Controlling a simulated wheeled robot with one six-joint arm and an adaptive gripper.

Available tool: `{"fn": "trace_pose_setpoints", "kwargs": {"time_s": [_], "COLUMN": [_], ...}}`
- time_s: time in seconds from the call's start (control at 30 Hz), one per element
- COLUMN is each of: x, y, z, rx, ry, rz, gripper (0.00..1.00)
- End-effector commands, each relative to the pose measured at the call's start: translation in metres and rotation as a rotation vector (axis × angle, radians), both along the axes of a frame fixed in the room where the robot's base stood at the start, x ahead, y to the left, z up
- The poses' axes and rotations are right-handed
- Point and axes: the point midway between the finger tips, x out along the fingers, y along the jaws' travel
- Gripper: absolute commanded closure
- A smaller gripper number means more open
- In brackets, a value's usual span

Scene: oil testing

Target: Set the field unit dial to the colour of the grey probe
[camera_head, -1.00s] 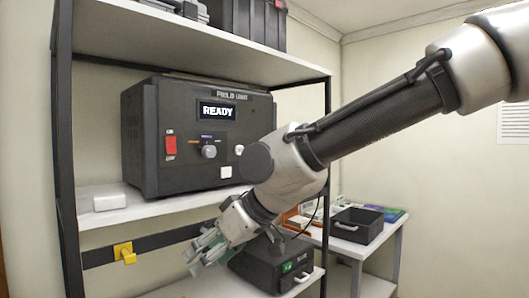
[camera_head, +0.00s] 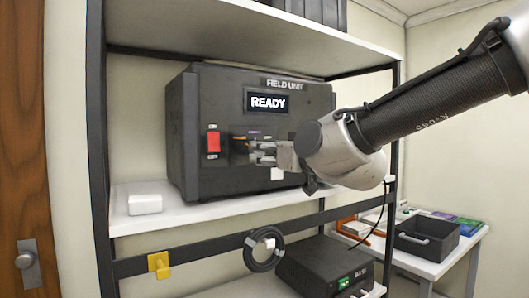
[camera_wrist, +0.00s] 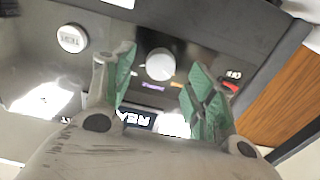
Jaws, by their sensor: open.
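The field unit (camera_head: 225,98) is a dark box on the middle shelf, its screen (camera_head: 268,102) reading READY. Its dial (camera_wrist: 160,65) is a round pale knob in the wrist view, with small purple (camera_wrist: 152,86) and orange marks beside it. In the head view my gripper hides the dial; an orange mark (camera_head: 238,143) and a purple mark (camera_head: 254,133) show there. My gripper (camera_head: 258,152) is open in front of the panel. In the wrist view its green-padded fingers (camera_wrist: 160,84) stand either side of the dial, apart from it. I cannot make out a grey probe.
A red switch (camera_head: 213,142) is left of the dial, and a TEST button (camera_wrist: 72,38) shows in the wrist view. A white box (camera_head: 145,204) sits on the shelf. A black cable coil (camera_head: 250,260) hangs below. A dark tray (camera_head: 450,243) stands on the side table.

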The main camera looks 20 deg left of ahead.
Motion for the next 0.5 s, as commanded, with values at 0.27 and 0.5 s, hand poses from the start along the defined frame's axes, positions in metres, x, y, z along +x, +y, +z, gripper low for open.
{"fn": "trace_pose_setpoints", "kwargs": {"time_s": [0.27,0.5], "x": [0.02,0.021], "y": [0.023,0.024], "z": [0.0,0.0], "rx": [0.0,-0.001], "ry": [0.0,0.001], "rz": [0.0,0.001], "gripper": [0.44,0.44]}}
